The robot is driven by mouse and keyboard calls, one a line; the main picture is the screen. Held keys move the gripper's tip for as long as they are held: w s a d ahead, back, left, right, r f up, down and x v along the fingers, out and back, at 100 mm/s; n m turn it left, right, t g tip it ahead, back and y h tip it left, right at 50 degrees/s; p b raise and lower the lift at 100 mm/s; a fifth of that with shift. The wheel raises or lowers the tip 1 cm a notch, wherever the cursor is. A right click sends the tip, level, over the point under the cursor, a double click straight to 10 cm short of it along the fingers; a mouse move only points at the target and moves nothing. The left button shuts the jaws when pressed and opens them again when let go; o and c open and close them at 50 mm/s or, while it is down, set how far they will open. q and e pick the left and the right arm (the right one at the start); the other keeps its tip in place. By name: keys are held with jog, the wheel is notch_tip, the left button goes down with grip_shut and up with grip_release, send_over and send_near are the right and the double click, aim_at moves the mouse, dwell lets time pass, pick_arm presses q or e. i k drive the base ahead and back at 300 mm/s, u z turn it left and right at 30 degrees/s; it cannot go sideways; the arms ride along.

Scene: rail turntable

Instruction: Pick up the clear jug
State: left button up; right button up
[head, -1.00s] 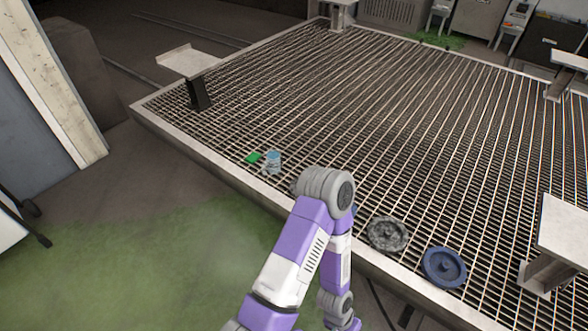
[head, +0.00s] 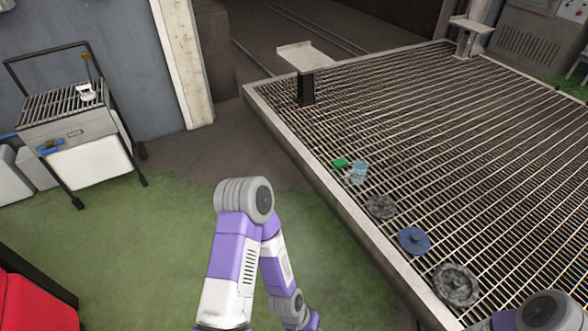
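A small clear, bluish vessel (head: 358,171), which looks like the clear jug, stands on the metal grating near its left edge. It is small in the picture, so its handle and details cannot be made out. A small green object (head: 340,163) lies just left of it. My purple and white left arm is bent in the lower middle, in front of the grating's edge and apart from the vessel. Part of my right arm shows at the lower right corner. Neither gripper shows.
The grating platform (head: 400,120) has a raised pale rim. Grey and blue discs (head: 414,241) lie on it nearer me. A pedestal with a flat top (head: 306,56) stands at its far left corner. A cart (head: 75,125) stands at left. Green floor between is clear.

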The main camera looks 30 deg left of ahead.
aim_at(358, 174)
jog(key=u, duration=1.25)
jog(key=i, duration=3.5)
jog(key=z, duration=4.05)
